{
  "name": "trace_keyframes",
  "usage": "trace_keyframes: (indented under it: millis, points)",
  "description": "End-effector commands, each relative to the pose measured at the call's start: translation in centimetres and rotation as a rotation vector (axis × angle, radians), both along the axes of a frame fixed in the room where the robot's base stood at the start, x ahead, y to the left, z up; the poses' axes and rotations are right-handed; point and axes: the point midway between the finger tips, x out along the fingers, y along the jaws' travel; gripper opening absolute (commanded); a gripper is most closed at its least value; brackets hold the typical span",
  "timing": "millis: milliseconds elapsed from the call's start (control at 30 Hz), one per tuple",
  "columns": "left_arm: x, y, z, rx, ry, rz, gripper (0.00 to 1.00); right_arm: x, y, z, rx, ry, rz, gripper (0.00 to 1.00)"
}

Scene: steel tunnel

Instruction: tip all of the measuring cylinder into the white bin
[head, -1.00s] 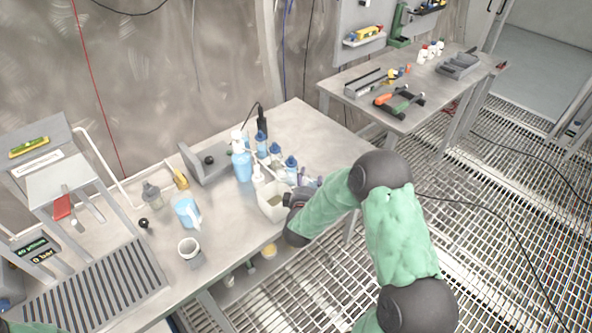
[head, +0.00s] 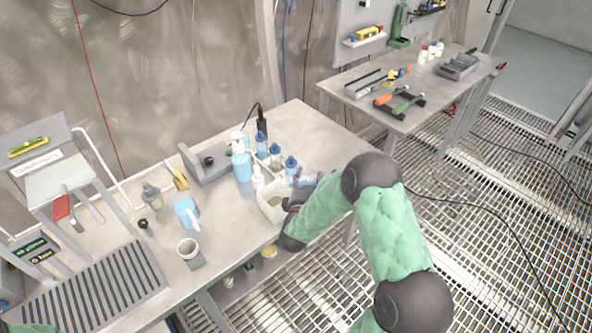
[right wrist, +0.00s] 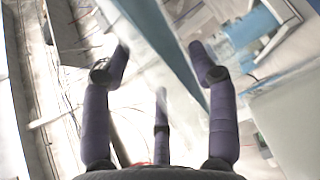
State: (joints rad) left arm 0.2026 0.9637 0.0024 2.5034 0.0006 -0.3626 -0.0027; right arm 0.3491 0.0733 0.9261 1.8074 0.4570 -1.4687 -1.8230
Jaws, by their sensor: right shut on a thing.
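The white bin (head: 264,208) stands near the front right edge of the bench, partly hidden by my right arm. It also shows as a pale wall at the right of the right wrist view (right wrist: 288,125). My right gripper (head: 308,181) is beside the bin's right side, with purple fingers. In the right wrist view its fingers (right wrist: 160,70) are around a clear, bluish measuring cylinder (right wrist: 165,35), which runs slantwise between them. The cylinder looks strongly tilted near the bin. Its mouth and any liquid cannot be made out. My left gripper is out of view.
Blue-capped bottles (head: 275,156) and a blue pump bottle (head: 241,165) stand just behind the bin. Bench surface between the jug and bin is clear.

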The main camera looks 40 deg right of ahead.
Motion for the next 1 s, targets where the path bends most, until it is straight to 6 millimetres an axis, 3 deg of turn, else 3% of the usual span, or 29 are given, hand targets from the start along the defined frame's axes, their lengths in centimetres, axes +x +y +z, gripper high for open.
trace_keyframes:
  millis: [1000]
  points:
    - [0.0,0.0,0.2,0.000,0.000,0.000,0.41,0.4,0.8,1.8,-0.247,0.116,0.000,0.17]
